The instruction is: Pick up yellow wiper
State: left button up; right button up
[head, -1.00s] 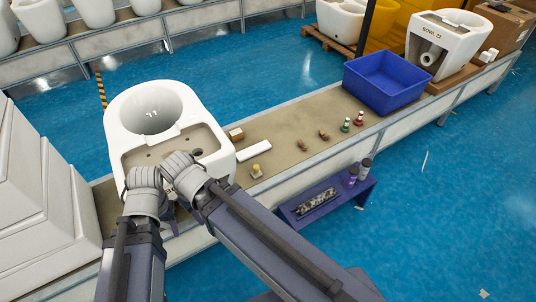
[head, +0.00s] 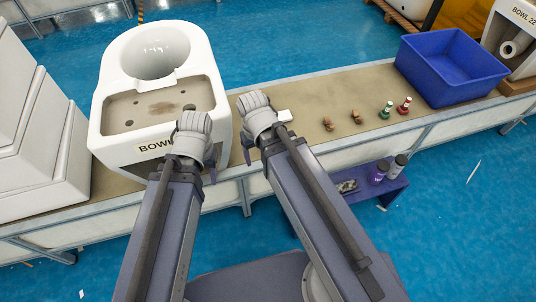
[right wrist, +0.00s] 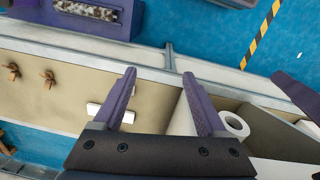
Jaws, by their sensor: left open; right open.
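I do not see the yellow wiper in either current view; in the earlier head view it lay on the bench, to the right of the toilet bowl. That spot is now behind my right gripper (head: 262,143) and arm. My right gripper is open over the bench, just right of the white toilet bowl (head: 114,80). In the right wrist view, its spread purple fingers (right wrist: 164,100) have no yellow thing between them. My left gripper (head: 195,165) is open and empty at the bowl's front right corner.
A white block (head: 285,115) lies beside my right gripper. Two brown pieces (head: 328,124), a green bottle (head: 386,110) and a red one (head: 404,105) stand farther right. A blue bin (head: 452,65) stands beyond them.

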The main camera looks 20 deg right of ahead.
jog(key=w+d+f+m+b, duration=0.25)
jog(key=w+f+b, duration=0.2)
jog(key=f, duration=0.25)
jog(key=w+d+f+m+b, duration=0.1)
jog(key=w+d+f+b, duration=0.2)
jog(key=f+b, duration=0.3)
jog(key=w+m, duration=0.2)
jog(key=w, duration=0.2)
jog(key=w+d+m, duration=0.1)
jog(key=w+m, duration=0.1)
jog(key=w, duration=0.2)
jog(key=w+d+m, duration=0.1)
jog(key=w+m, duration=0.2)
jog(key=w, duration=0.1)
jog(key=shift+w+t, duration=0.4)
pick_arm(q)
notch_tip(320, 180, down, 16)
jog(key=b, duration=0.2)
jog(key=shift+r, duration=0.15)
pick_arm(e)
jog(key=shift+f, duration=1.3)
pick_arm(q)
jog(key=shift+b, duration=0.4)
pick_arm(e)
jog(key=shift+f, duration=0.1)
